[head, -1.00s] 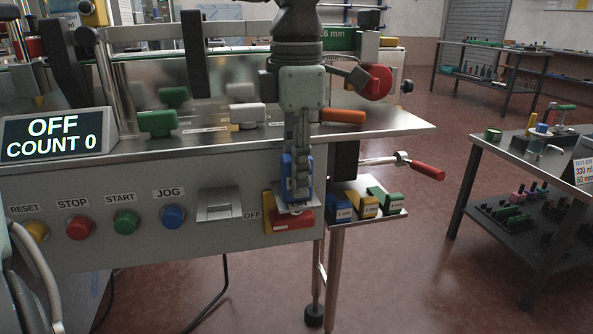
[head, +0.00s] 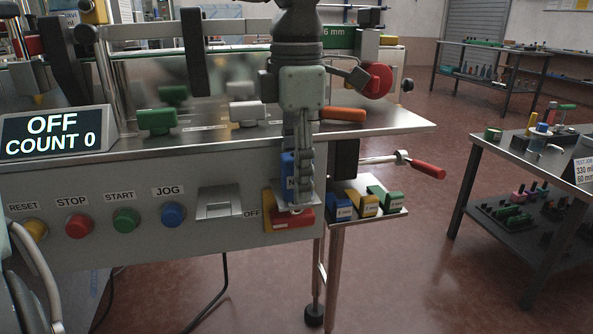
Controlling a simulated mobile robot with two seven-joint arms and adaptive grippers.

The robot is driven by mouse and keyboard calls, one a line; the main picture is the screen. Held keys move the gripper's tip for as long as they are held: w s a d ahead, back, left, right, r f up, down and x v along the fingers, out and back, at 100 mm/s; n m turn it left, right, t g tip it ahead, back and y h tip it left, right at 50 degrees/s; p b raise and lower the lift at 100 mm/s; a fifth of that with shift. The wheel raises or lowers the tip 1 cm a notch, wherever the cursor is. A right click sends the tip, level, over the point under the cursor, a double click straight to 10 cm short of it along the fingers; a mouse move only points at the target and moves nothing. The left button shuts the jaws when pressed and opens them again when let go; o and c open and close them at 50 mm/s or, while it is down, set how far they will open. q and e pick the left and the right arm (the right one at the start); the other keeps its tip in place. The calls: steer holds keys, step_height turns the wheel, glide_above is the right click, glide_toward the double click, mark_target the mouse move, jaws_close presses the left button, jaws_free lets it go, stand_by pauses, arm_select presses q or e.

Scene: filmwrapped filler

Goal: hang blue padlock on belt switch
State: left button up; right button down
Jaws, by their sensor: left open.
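The belt switch (head: 290,222) is a red lever on a yellow plate at the right end of the grey front panel. The blue padlock (head: 289,166) is upright just above the red lever, in front of the panel. My left gripper (head: 301,195) points down over the switch, its fingers open and right beside the padlock, partly covering it. The fingers hide the padlock's right side and the contact with the switch, so I cannot tell whether its shackle passes through the switch. My right gripper is not in view.
A small shelf with blue, yellow and green blocks (head: 368,204) stands just right of the switch. A red-handled lever (head: 427,170) sticks out above it. Push buttons (head: 125,221) and a metal flap (head: 219,203) lie to the left. The display (head: 54,134) reads OFF, COUNT 0.

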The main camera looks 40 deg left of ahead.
arm_select(q)
step_height(320, 180, up, 12)
stand_by(0.6)
